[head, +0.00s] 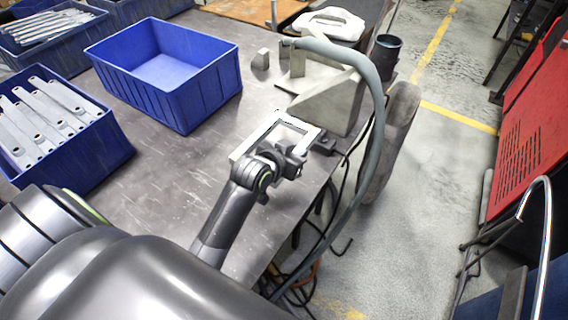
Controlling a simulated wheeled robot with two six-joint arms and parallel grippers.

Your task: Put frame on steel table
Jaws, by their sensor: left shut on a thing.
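My left gripper (290,163) is shut on a light grey rectangular frame (262,134) near the right edge of the steel table (165,190). The frame has an open middle, and its far side and left bar show beyond my fingers. My gripper hides part of its near right side. I cannot tell whether the frame touches the table top or is held just above it. My right gripper is not in view.
An empty blue bin (185,105) stands on the table, and another blue bin (95,160) holds several metal brackets. A grey machine (325,95) with a hose (375,110) stands close beyond the frame. Bare table lies left of the frame.

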